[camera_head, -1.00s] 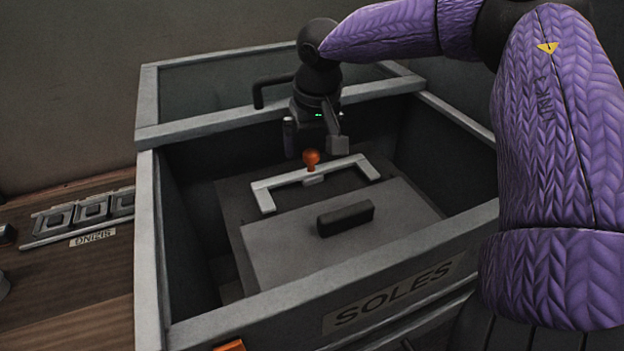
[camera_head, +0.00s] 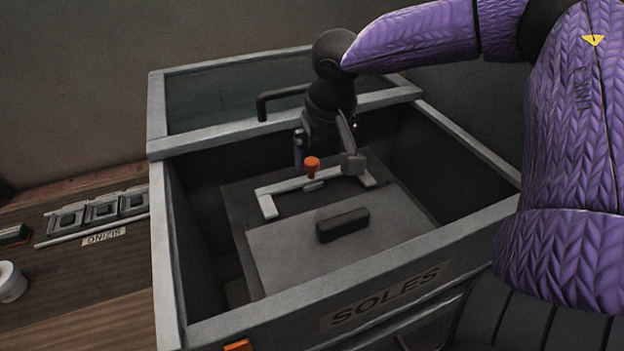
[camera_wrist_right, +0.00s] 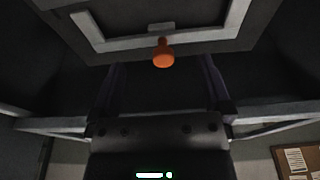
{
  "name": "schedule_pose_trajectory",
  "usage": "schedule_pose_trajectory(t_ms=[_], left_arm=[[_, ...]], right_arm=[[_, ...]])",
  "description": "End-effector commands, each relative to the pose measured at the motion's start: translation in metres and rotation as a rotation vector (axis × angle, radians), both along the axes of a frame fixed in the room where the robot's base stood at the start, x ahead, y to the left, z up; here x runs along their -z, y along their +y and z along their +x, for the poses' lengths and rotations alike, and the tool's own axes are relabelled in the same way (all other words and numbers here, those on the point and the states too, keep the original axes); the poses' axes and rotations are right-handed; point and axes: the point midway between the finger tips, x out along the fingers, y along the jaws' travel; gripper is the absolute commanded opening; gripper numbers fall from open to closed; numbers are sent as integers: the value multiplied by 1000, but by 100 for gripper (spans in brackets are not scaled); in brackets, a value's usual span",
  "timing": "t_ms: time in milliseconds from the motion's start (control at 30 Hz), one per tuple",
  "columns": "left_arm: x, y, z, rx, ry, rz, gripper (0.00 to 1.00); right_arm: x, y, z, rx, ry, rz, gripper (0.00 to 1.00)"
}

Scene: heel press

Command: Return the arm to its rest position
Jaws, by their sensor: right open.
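My right gripper (camera_head: 326,158) hangs open over the open grey crate marked SOLES (camera_head: 159,215), under the purple-sleeved right arm. An orange knob (camera_head: 312,167) on a pale metal bracket (camera_head: 267,204) shows just beyond its fingers, and I see nothing held. In the right wrist view the two fingers (camera_wrist_right: 163,95) are spread apart, with the orange knob (camera_wrist_right: 163,54) in the gap between them in the picture. I cannot tell whether they touch anything. My left gripper is not in view.
A grey lid or plate with a dark handle (camera_head: 342,225) lies inside the crate. A second grey crate section (camera_head: 225,91) stands behind, with a black handle (camera_head: 284,94). On the wooden table at left are metal frames (camera_head: 100,212) and a white roll (camera_head: 10,281). Crate walls surround the gripper.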

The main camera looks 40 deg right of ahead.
Motion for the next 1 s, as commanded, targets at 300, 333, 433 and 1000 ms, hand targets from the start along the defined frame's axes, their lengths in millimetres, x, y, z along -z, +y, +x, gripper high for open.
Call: schedule_pose_trajectory(t_ms=[300, 333, 433, 1000], left_arm=[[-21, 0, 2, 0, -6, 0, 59], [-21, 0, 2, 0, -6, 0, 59], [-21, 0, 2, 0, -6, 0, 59], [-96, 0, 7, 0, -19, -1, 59]], right_arm=[[-22, 0, 0, 0, 0, 0, 100], [-21, 0, 0, 0, 0, 0, 100], [-21, 0, 0, 0, 0, 0, 100], [-102, 0, -2, 0, -17, 0, 100]])
